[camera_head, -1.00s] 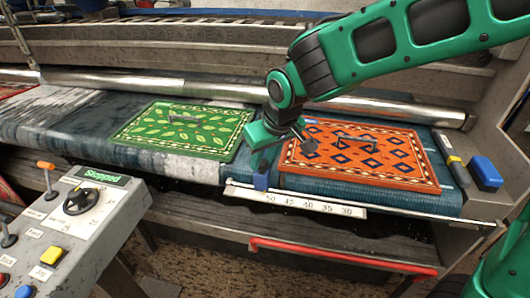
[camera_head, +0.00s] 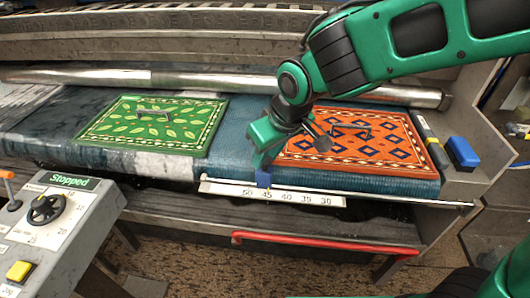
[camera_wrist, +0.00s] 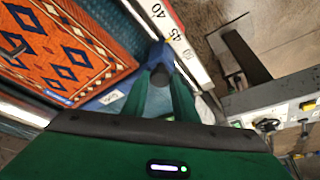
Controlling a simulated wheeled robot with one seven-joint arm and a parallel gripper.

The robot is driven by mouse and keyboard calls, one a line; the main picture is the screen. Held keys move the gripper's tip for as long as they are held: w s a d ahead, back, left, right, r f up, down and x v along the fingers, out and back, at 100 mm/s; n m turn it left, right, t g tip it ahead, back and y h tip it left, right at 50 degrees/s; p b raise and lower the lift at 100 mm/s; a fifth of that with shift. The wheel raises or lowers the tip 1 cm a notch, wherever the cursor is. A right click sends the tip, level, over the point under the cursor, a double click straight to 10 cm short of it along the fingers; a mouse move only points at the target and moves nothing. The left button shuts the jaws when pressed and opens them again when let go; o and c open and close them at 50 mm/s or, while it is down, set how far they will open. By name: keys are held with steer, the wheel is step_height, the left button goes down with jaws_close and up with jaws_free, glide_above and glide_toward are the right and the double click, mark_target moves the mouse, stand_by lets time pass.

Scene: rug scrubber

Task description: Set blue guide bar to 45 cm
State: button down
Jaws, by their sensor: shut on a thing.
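The blue guide bar (camera_head: 263,180) sits on the metal rail at the front edge of the rug belt, just above the white scale (camera_head: 325,201). In the head view its block stands at about the 45 mark, right of the 50. My gripper (camera_head: 261,164) reaches down from above and is shut on the guide bar. In the wrist view the blue guide bar (camera_wrist: 160,53) shows between my green fingers, beside the 45 on the scale (camera_wrist: 166,15). The fingers hide part of the bar, so its exact alignment is hard to read.
An orange rug (camera_head: 358,147) lies right of the gripper and a green rug (camera_head: 150,124) left, each with a handle. A red bar (camera_head: 320,242) runs below the scale. A control panel (camera_head: 47,220) reading "Stopped" stands front left. A blue box (camera_head: 462,153) sits far right.

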steer(key=c, duration=1.4)
jaws_free()
steer(key=shift+w+d, duration=0.1)
steer(key=shift+w, duration=0.1)
steer(key=shift+c, duration=0.2)
steer(key=shift+s, duration=0.1)
steer(key=shift+r, duration=0.1)
steer(key=v, duration=1)
steer(key=shift+r, duration=0.25)
steer(key=shift+d, duration=0.2)
